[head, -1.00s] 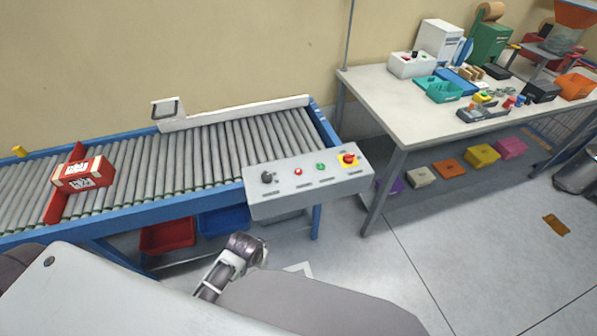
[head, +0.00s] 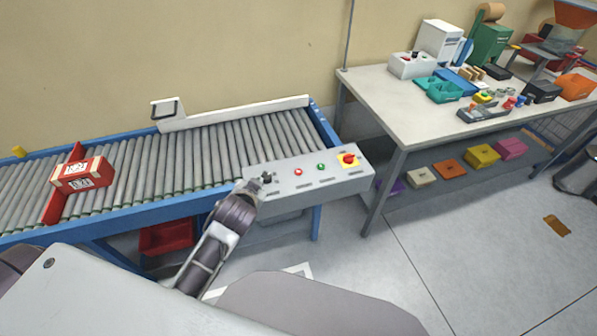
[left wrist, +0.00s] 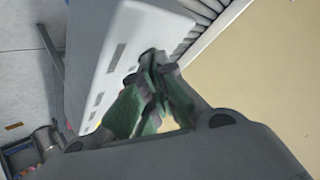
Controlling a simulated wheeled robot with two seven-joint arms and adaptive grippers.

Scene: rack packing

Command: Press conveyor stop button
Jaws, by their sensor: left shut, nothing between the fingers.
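The grey control box (head: 310,186) stands at the right end of the conveyor. Its top carries a black knob (head: 267,177), a small red button (head: 298,172), a green button (head: 321,167) and a large red button on a yellow plate (head: 348,160). My left gripper (head: 252,185) is at the box's left end, beside the black knob and left of the red buttons. In the left wrist view, the gripper's fingers (left wrist: 154,62) are together and empty, over the pale box (left wrist: 138,38); the buttons are hidden there. Whether they touch the box is unclear. My right gripper is out of view.
The roller conveyor (head: 215,158) carries a red-and-white carton (head: 82,174) against a red bar at left. A red bin (head: 166,238) sits beneath. A workbench (head: 405,112) with several parts stands to the right, with open floor in front.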

